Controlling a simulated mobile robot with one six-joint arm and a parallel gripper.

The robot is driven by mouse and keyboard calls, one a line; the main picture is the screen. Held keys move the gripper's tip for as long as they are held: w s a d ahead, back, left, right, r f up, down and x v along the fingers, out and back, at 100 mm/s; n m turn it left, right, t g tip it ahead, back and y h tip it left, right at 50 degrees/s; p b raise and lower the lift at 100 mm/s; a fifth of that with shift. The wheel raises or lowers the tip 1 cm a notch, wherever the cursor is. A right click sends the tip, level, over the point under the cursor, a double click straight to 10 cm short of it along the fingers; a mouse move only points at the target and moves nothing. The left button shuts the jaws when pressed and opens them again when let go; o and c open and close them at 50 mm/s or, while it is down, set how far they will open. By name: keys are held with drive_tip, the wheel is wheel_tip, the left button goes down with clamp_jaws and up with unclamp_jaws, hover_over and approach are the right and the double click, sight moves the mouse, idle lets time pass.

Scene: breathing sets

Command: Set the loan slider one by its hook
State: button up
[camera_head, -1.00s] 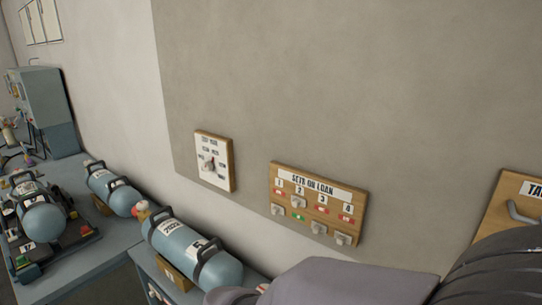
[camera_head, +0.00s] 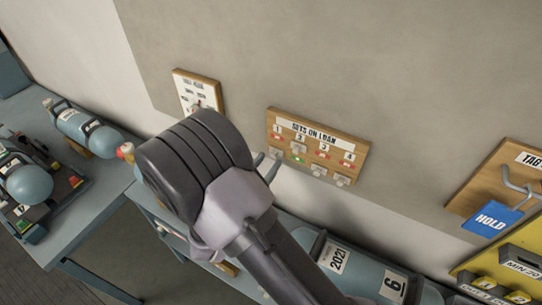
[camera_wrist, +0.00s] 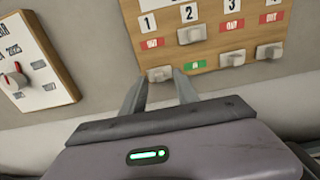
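The wooden loan board (camera_head: 345,148), headed "SETS ON LOAN", hangs on the wall with numbered sliders. In the wrist view, slider one's light grey knob (camera_wrist: 160,74) is low in its column, with a red label (camera_wrist: 152,43) above it. Slider two's knob (camera_wrist: 191,35) is high, with a green label (camera_wrist: 195,65) below it. The knobs of sliders three (camera_wrist: 232,58) and four (camera_wrist: 270,51) are low under red labels. My gripper (camera_wrist: 161,88) is open and empty, its fingertips apart on either side of slider one's knob, just below it in the picture. Contact cannot be told.
A dial board (camera_head: 186,91) hangs left of the loan board. A tag board (camera_head: 478,190) with a hook and blue HOLD tag (camera_head: 491,217) is at right. A yellow panel (camera_head: 520,238) sits below it. Cylinders lie on the bench (camera_head: 100,225) and below the loan board.

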sight(274, 154)
drive_tip(key=shift+x, duration=1.35)
drive_tip(key=shift+a, duration=0.1)
clamp_jaws()
idle(0.3)
